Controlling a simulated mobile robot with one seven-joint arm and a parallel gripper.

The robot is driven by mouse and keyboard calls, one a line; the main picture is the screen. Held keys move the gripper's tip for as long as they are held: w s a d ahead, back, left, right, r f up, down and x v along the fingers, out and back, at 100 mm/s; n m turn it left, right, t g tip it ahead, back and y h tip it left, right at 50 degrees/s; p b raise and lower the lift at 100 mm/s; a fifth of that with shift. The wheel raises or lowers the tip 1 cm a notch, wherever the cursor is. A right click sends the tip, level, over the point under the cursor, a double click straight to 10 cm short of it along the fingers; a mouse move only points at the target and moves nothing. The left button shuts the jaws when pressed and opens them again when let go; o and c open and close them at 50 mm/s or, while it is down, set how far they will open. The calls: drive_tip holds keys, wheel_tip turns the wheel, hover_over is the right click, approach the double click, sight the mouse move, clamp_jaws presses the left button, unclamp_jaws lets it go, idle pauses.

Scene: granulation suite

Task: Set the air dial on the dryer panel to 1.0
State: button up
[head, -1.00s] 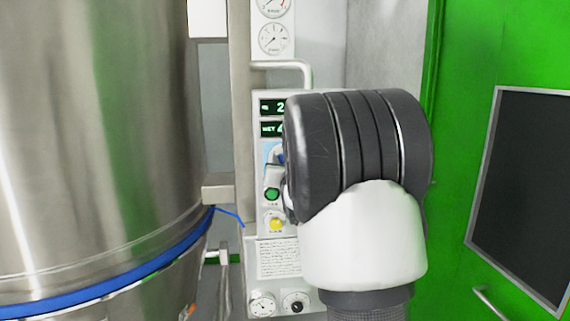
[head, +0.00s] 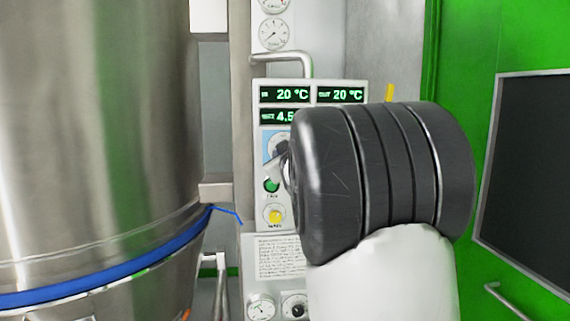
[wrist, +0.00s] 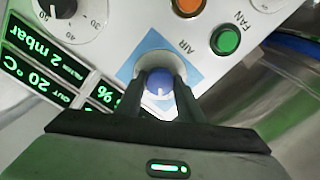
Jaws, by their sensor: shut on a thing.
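The air dial (wrist: 159,84) is a blue knob on a light-blue plate (wrist: 128,72), with the word AIR printed beside it in the wrist view. My gripper (wrist: 160,82) has its two dark fingers on either side of the knob and is shut on it. A small white mark shows on the knob, but the dial's setting is not readable. In the head view the dryer panel (head: 262,92) stands left of my arm. My gripper (head: 281,163) reaches its light-blue dial area, and my wrist hides the panel's lower right.
The panel has lit green displays (head: 285,95), a green FAN button (wrist: 225,40), a yellow button (head: 274,214) and another dial (wrist: 60,8). A handle bar (head: 285,58) sits above it. A large steel vessel (head: 95,130) fills the left; a green door (head: 520,40) is right.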

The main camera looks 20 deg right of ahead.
drive_tip(key=shift+f+n+b, duration=0.15)
drive_tip(key=shift+n+b, duration=1.35)
drive_tip(key=shift+n, duration=0.2)
drive_tip(key=o, duration=1.1)
drive_tip(key=shift+c, duration=0.2)
drive_tip(key=v, duration=1.7)
drive_tip(key=shift+s, duration=0.25)
drive_tip(key=shift+a, duration=0.1)
